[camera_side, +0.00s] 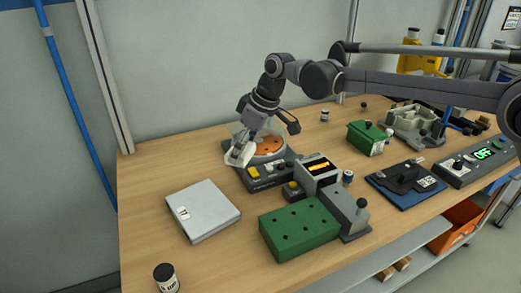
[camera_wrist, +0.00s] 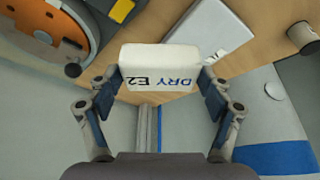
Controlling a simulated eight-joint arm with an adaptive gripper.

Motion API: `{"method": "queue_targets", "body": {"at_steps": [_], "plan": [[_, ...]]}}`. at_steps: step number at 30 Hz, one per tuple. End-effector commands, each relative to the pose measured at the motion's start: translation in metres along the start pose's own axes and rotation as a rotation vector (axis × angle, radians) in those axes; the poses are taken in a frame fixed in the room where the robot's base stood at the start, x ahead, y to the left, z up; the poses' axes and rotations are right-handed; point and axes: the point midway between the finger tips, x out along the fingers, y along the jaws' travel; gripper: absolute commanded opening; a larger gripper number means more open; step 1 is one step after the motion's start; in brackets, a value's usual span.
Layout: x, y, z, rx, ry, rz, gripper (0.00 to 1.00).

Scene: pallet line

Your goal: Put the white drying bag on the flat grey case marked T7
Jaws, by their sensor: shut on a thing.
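The white drying bag (camera_wrist: 160,66), printed "DRY E2" in the wrist view, is between the two fingers of my gripper (camera_wrist: 162,88). My gripper (camera_side: 243,148) is shut on the bag. In the side view the bag (camera_side: 239,155) is held tilted beside the machine with the orange disc. The flat grey case (camera_side: 204,209) marked T7 lies on the table to the left and in front of my gripper, with its top bare. Part of the case (camera_wrist: 200,33) also shows beyond the bag in the wrist view.
The machine with an orange disc (camera_side: 268,146) stands right by my gripper. A green block with holes (camera_side: 299,230) and a grey device with a lit screen (camera_side: 318,173) stand to the right of the case. A dark jar (camera_side: 166,278) stands at the front left. Table behind the case is clear.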

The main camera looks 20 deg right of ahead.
Motion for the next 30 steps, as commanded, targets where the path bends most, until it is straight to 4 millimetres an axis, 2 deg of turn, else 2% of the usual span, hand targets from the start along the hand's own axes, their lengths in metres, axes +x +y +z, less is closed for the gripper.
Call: {"method": "queue_targets", "body": {"at_steps": [5,18,25,30], "plan": [[0.015,-0.019,-0.010,-0.011,0.000,-0.004,0.48],[0.082,-0.079,-0.042,-0.010,0.001,-0.004,0.48],[0.097,-0.090,-0.048,-0.008,0.001,-0.002,0.48],[0.116,-0.090,-0.040,-0.007,0.000,-0.002,0.48]]}}
